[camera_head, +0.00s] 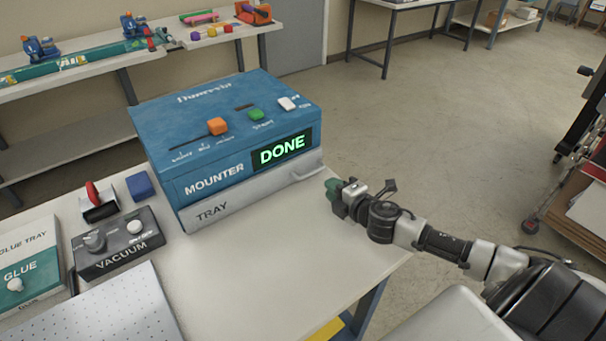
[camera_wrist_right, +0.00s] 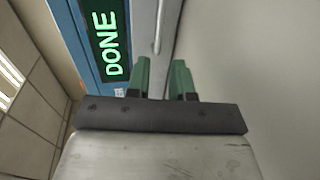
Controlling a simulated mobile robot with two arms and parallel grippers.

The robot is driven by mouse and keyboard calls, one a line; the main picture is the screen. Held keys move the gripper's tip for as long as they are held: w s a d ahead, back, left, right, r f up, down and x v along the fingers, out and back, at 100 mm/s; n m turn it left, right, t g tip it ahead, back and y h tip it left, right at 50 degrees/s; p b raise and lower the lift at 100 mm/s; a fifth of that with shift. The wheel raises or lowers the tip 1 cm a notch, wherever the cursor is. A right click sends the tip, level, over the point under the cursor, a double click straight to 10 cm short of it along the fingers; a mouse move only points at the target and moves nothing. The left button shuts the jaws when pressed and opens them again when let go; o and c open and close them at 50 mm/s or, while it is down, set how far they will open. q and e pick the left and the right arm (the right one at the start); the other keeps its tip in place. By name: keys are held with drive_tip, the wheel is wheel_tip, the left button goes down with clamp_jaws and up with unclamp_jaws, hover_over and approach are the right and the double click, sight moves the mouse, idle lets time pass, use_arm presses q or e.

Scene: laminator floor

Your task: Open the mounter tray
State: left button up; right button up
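The mounter (camera_head: 225,140) is a blue box on the table with a green lit DONE display (camera_head: 281,149). Its grey tray (camera_head: 250,195) is the lower front section, marked TRAY, and looks closed. A thin tray handle (camera_head: 308,172) is at the right end of the tray front. My right gripper (camera_head: 333,188) is just in front of the handle. In the right wrist view its two green fingertips (camera_wrist_right: 162,80) are apart with a gap between them, and the handle (camera_wrist_right: 158,30) lies beyond them, not between them. My left gripper is not in view.
A vacuum box (camera_head: 118,245), a blue block (camera_head: 140,186), a red switch (camera_head: 93,194) and a glue tray (camera_head: 25,265) stand left of the mounter. The table surface (camera_head: 265,265) in front of the tray is clear. Shelves with tools are behind.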

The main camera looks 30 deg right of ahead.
sight(310, 174)
drive_tip(key=x, duration=0.3)
drive_tip(key=shift+w+r+p, duration=0.1)
drive_tip(key=shift+r+p, duration=0.15)
drive_tip(key=shift+p, duration=0.1)
drive_tip(key=x, duration=0.5)
drive_tip(key=shift+w+f, duration=0.25)
drive_tip(key=shift+w, duration=0.05)
drive_tip(key=shift+w+f, duration=0.15)
drive_tip(key=shift+w, duration=0.35)
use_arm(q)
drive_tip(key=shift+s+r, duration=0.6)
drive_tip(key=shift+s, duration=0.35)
use_arm(e)
drive_tip(key=shift+w, duration=0.15)
drive_tip(key=shift+c, duration=0.2)
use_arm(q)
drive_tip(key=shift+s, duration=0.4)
use_arm(e)
clamp_jaws()
drive_tip(key=shift+a, duration=0.1)
